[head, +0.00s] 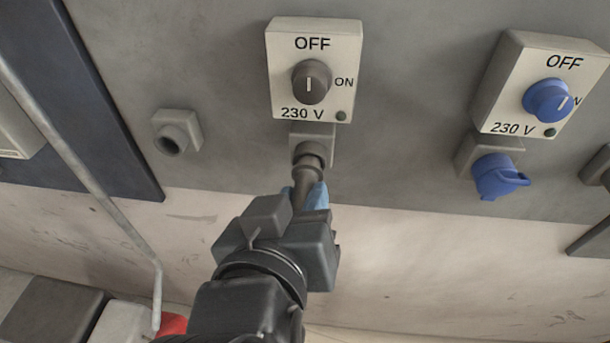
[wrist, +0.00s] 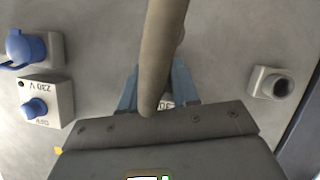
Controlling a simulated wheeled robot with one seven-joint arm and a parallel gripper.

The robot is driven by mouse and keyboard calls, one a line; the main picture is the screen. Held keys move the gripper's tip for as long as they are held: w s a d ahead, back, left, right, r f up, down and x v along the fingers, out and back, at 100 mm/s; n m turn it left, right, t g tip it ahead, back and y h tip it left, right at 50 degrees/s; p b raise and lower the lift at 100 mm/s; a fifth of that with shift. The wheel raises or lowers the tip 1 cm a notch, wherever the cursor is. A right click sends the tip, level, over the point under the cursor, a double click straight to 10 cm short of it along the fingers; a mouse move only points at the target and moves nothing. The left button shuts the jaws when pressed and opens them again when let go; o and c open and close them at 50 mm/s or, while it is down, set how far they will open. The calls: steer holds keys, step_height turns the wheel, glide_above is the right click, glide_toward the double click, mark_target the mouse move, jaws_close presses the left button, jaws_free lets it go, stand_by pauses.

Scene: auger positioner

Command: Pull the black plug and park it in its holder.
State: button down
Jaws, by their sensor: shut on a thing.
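The black plug (head: 306,176), dark grey-brown here, is at the mouth of the grey socket (head: 326,140) under the middle switch box. Its front end meets the socket opening; I cannot tell how deep it sits. My gripper (head: 305,194) is shut on the plug from below, with light blue fingers on both sides. In the wrist view a long brown cylinder (wrist: 163,50), the plug or its cable, passes between the fingers (wrist: 155,92) and hides the socket. An empty grey holder (head: 178,131) with a round opening is on the wall at left; it also shows in the wrist view (wrist: 270,84).
The middle switch box (head: 284,70) has a dark knob (head: 311,82) with its mark up toward OFF. At right are another box (head: 503,83) with a blue knob and a blue plug (head: 497,176) in its socket. A pale pipe (head: 85,170) runs at left. The wall between socket and holder is clear.

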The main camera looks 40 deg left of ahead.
steer(key=shift+s+d, duration=0.35)
steer(key=shift+s, duration=0.15)
steer(key=shift+s+d, duration=0.15)
steer(key=shift+s, duration=0.15)
steer(key=shift+s+d+p, duration=0.3)
steer(key=shift+s+d, duration=0.25)
steer(key=shift+s, duration=0.35)
steer(key=s+a+p, duration=0.2)
steer(key=s+a, duration=0.9)
steer(key=a, duration=0.5)
steer(key=shift+s+a, duration=0.15)
steer(key=shift+s, duration=0.2)
stand_by(0.4)
steer(key=shift+w, duration=0.1)
stand_by(0.3)
steer(key=shift+w+a, duration=0.65)
steer(key=shift+w, duration=0.35)
steer(key=shift+w+a, duration=0.6)
steer(key=shift+w, duration=0.4)
